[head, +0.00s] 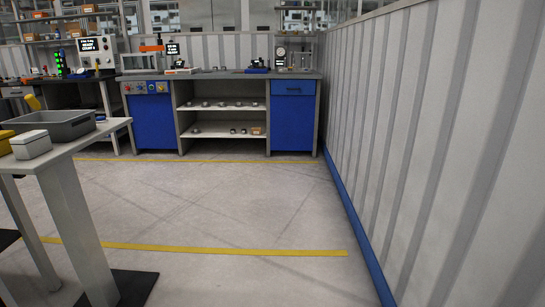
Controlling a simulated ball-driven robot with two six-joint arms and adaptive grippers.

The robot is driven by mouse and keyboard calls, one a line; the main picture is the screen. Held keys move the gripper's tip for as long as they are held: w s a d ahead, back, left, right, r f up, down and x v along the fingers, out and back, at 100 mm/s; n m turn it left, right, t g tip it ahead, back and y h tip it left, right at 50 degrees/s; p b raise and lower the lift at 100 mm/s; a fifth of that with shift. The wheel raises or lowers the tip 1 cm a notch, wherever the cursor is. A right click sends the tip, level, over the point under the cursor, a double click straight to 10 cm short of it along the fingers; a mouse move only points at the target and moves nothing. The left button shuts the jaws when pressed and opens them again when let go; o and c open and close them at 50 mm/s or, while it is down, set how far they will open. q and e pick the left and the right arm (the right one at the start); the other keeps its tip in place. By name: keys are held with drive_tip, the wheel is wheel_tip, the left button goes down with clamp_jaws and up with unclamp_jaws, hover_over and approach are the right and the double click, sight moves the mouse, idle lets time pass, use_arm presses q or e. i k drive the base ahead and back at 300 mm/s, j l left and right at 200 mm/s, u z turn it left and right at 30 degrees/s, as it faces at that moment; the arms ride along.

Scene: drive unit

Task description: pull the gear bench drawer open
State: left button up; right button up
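A long workbench with blue cabinets and a grey top (222,75) stands against the back wall, across the room. At its right end is a blue drawer (293,88) with a dark handle, above a taller blue cabinet front (291,124). The drawer front looks flush with the bench, so it appears shut. I cannot read any label that names this bench as the gear bench. Neither of my grippers is in view.
A grey table (77,147) with a grey bin (50,124) and a white box (31,145) stands near at left. A ribbed wall (420,130) runs along the right. The floor between is clear, with yellow lines (230,250).

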sight(279, 86)
drive_tip(key=i, duration=5.05)
drive_tip(key=i+u, duration=0.1)
drive_tip(key=i, duration=0.4)
drive_tip(key=i+l+u, duration=0.15)
drive_tip(key=i, duration=0.35)
drive_tip(key=i+l+u, duration=0.1)
drive_tip(key=i, duration=0.4)
